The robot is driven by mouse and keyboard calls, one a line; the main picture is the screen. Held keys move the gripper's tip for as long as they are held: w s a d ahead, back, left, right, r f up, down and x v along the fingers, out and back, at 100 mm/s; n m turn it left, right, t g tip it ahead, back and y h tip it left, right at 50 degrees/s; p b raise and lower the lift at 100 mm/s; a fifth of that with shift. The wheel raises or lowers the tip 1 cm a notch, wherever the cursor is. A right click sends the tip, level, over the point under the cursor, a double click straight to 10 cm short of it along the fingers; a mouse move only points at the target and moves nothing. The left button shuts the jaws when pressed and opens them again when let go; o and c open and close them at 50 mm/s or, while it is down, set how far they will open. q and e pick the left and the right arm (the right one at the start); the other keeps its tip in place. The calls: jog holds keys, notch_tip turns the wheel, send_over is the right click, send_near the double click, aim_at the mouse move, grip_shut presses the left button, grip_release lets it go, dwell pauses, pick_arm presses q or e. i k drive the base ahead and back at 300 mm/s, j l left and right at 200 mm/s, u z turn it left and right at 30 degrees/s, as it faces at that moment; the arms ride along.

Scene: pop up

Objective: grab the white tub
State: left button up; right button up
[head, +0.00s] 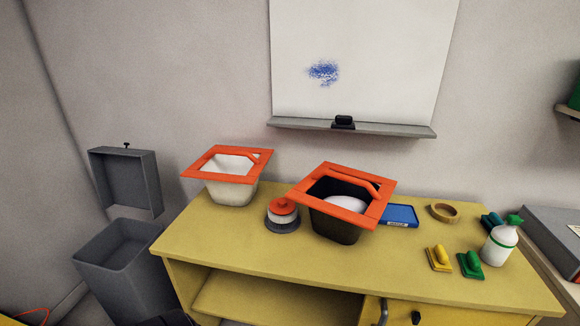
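The white tub (232,191) stands upright on the left part of the yellow table, near its back edge. It has a wide, square orange rim with a bar across the top. The tub looks empty as far as I can see inside. Neither of my grippers shows in the head view, and nothing is touching the tub.
A black tub (336,226) with an orange rim holds something white. A red-and-grey round object (283,222) sits between the tubs. The yellow table (400,270) also bears a blue tray (400,215), a tape roll (444,212) and a white bottle (498,246). A grey bin (125,265) stands left.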

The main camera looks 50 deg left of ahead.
aim_at(230, 175)
jog(key=u, duration=2)
